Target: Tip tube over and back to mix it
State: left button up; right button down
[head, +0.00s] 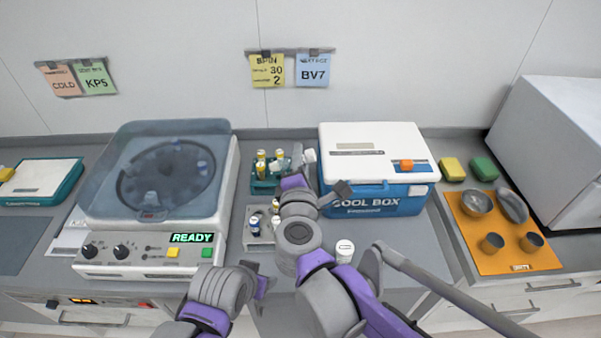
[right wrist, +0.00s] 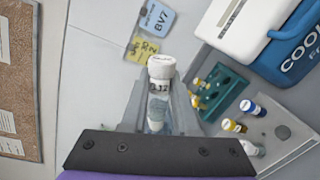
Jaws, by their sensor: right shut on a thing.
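My right gripper (head: 302,160) is raised in front of the wall, left of the cool box. In the right wrist view its fingers are shut on a clear tube (right wrist: 158,108) with a white cap (right wrist: 161,67) and a printed label. The cap sticks out beyond the fingers. Pale contents show low in the tube. The tube looks tilted against the wall cards; its exact lean is hard to tell.
A teal rack (head: 262,187) of capped tubes stands below the right gripper. A grey rack (head: 252,241) holds more vials. A white-capped jar (head: 344,248) stands beside my right arm. The centrifuge (head: 158,207) is left, the cool box (head: 372,200) right, an orange mat (head: 503,258) farther right.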

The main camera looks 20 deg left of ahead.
jog(key=n, duration=0.1)
jog(key=n+b, duration=0.1)
jog(key=n, duration=0.1)
jog(key=s+n+b, duration=0.1)
jog(key=n, duration=0.1)
jog(key=shift+f+h, duration=0.3)
jog(key=n, duration=0.1)
jog(key=n+b, duration=0.1)
jog(key=n, duration=0.1)
jog(key=n+t, duration=0.1)
jog(key=n, duration=0.1)
jog(key=shift+w, duration=0.3)
jog(key=n, duration=0.2)
jog(key=shift+s+r+n+b, duration=0.15)
jog(key=shift+r+n+b, duration=0.1)
jog(key=shift+n+b, duration=0.15)
pick_arm(q)
jog(key=s+f, duration=0.3)
jog(key=f, duration=0.3)
jog(key=shift+f+g, duration=0.15)
jog(key=shift+g, duration=0.15)
